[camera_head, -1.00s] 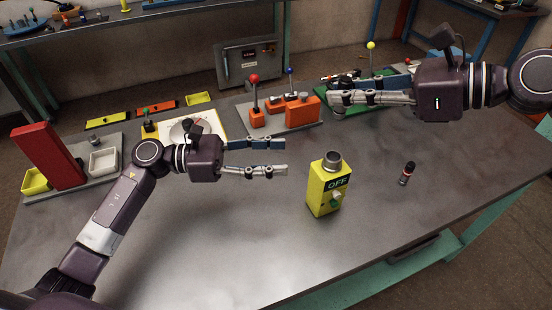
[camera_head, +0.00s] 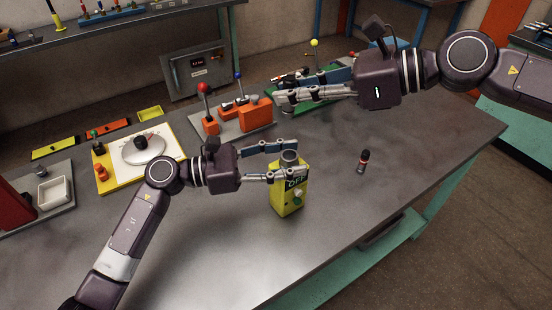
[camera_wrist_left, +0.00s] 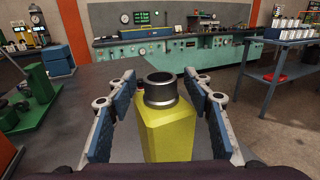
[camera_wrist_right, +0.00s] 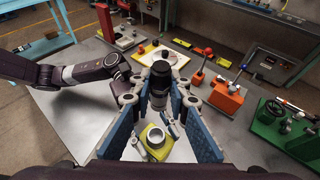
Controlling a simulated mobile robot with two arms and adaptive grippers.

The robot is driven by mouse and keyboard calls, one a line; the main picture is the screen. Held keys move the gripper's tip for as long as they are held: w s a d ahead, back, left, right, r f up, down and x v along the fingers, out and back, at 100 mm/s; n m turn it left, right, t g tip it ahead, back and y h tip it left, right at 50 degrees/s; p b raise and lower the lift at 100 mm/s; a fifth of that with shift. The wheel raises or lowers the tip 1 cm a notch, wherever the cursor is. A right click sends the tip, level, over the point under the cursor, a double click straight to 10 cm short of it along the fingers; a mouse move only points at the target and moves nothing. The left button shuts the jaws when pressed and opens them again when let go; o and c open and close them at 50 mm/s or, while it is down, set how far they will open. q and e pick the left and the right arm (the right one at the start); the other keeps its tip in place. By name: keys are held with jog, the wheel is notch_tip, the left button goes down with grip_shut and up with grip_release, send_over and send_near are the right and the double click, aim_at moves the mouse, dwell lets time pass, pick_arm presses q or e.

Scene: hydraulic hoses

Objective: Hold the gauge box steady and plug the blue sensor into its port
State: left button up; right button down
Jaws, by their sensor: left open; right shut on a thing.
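The yellow gauge box (camera_head: 289,199), marked OFF, stands upright on the table with a grey round port (camera_head: 289,158) on top. My left gripper (camera_head: 298,158) is open, its fingers on either side of the box's upper part; the left wrist view shows the box (camera_wrist_left: 168,130) between them with gaps. My right gripper (camera_head: 281,100) is above and behind the box, over the table. In the right wrist view it is shut on a dark cylinder (camera_wrist_right: 160,82), seemingly the sensor; no blue shows on it. The box and its port (camera_wrist_right: 155,137) appear below it there.
A black cylinder with a red band (camera_head: 362,161) stands on the table right of the box. An orange lever block (camera_head: 254,113) and a white dial plate on yellow (camera_head: 140,158) stand behind. The front right of the table is clear.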

pick_arm(q)
grip_shut()
pick_arm(e)
jog(key=shift+s+f, duration=0.2)
jog(key=shift+f, duration=0.65)
jog(key=shift+m+t, duration=0.3)
jog(key=f, duration=1.1)
jog(key=shift+w+d, duration=0.1)
jog(key=shift+d, duration=0.2)
